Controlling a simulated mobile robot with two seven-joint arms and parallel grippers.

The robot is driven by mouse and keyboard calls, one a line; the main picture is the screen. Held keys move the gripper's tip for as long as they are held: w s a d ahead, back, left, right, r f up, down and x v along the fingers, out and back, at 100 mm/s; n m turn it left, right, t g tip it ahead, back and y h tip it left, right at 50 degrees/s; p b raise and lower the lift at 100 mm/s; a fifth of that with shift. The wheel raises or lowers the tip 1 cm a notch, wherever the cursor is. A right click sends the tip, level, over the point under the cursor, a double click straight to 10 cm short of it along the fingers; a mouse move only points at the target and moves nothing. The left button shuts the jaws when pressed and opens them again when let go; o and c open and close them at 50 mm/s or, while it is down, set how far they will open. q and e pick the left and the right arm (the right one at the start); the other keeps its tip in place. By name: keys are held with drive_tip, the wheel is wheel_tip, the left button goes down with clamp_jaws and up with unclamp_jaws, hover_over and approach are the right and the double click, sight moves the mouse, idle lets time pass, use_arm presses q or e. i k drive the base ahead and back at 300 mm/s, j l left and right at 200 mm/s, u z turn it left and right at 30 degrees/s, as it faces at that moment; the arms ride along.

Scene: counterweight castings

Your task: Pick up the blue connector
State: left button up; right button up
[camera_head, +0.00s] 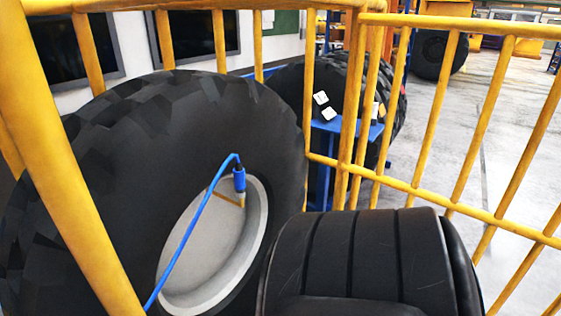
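The blue connector (239,180) hangs upright in front of the pale grey hub (222,245) of a big black tyre. A blue cable (190,230) arches from its top and runs down to the lower left. A tan or brass-coloured tip shows under the connector. I cannot tell whether the tip touches the hub. Nothing is seen gripping the connector. Neither of my grippers is in view.
Yellow railings (435,110) cross the view at left and right. The big treaded tyre (130,150) fills the left. A black ribbed, rounded object (365,255) fills the lower middle. Behind the bars are a blue stand (320,170) and another tyre; open grey floor lies right.

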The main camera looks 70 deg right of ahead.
sight(240, 187)
drive_tip(key=z, duration=2.05)
